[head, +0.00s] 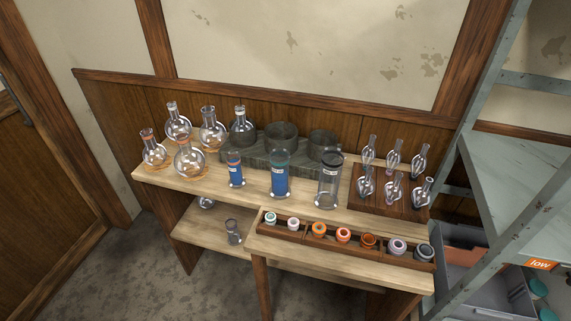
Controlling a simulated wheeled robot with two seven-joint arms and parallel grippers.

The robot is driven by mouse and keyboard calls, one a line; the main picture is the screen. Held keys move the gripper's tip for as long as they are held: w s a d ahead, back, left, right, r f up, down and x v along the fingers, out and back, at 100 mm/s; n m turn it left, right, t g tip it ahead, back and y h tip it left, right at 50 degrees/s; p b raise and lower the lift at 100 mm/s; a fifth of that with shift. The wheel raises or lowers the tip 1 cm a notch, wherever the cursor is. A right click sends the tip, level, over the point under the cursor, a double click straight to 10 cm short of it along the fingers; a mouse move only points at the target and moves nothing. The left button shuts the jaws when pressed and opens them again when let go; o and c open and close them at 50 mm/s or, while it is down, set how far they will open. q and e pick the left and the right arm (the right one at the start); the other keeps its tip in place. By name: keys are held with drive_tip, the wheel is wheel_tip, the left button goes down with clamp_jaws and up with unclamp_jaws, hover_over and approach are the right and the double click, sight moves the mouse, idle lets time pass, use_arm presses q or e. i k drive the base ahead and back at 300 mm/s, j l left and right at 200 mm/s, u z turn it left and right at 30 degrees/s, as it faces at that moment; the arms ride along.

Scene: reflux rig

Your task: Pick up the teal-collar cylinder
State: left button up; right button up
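The cylinder with what looks like a teal collar (279,182) stands upright in the middle of the wooden bench. It is clear, holds blue liquid and has a small white label. A smaller cylinder with blue liquid (236,175) and an orange-looking collar stands to its left. A taller clear cylinder with a grey collar (329,182) stands to its right. The three stand apart. Neither of my grippers is in view.
Round-bottom flasks (188,158) stand at the bench's left. A grey block with round wells (255,155) is behind the cylinders. A rack of coloured rings (343,235) lies in front. Small glass pieces (392,187) stand on a brown board at right. A metal shelf (515,170) stands further right.

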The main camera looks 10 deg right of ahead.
sight(280, 189)
drive_tip(key=i+j+z, duration=0.5)
drive_tip(key=j+z, duration=0.3)
drive_tip(key=j, duration=0.15)
drive_tip(key=i+j+z, duration=0.25)
drive_tip(key=j, duration=0.2)
drive_tip(key=j+z, duration=0.25)
drive_tip(key=j, duration=0.15)
drive_tip(key=i+j+z, duration=0.1)
drive_tip(key=j+z, duration=0.15)
drive_tip(key=j, duration=0.15)
drive_tip(key=i+j+z, duration=0.25)
drive_tip(key=j+z, duration=0.3)
drive_tip(key=j, duration=0.2)
